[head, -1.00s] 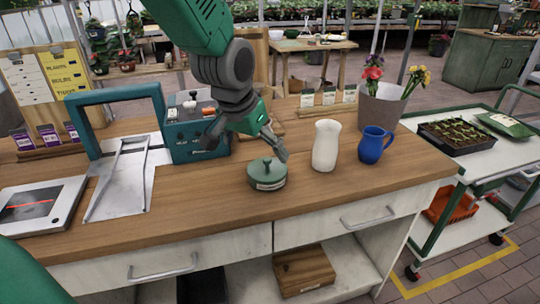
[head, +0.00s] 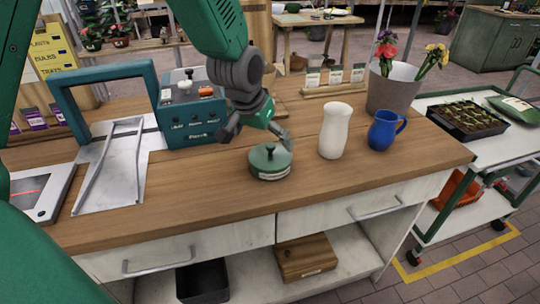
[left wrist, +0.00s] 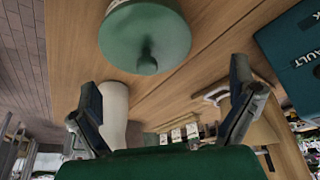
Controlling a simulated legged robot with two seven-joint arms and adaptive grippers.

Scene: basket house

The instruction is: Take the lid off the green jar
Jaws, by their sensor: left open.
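The green jar (head: 271,174) stands upright near the front middle of the wooden bench. Its round green lid (head: 265,161) with a small knob sits on it. In the left wrist view the lid (left wrist: 125,38) shows from above at the top, beyond the fingers. My left gripper (head: 256,137) is open and empty, just behind and above the jar in the head view. Its spread fingers also show in the left wrist view (left wrist: 163,82), with no visible contact with the lid. My right gripper is out of view.
A white vase (head: 334,132) and a blue mug (head: 383,131) stand right of the jar. A teal control box (head: 192,122) with a teal frame (head: 107,72) is to the left. A grey flower pot (head: 393,88) is at the back right. The bench front before the jar is clear.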

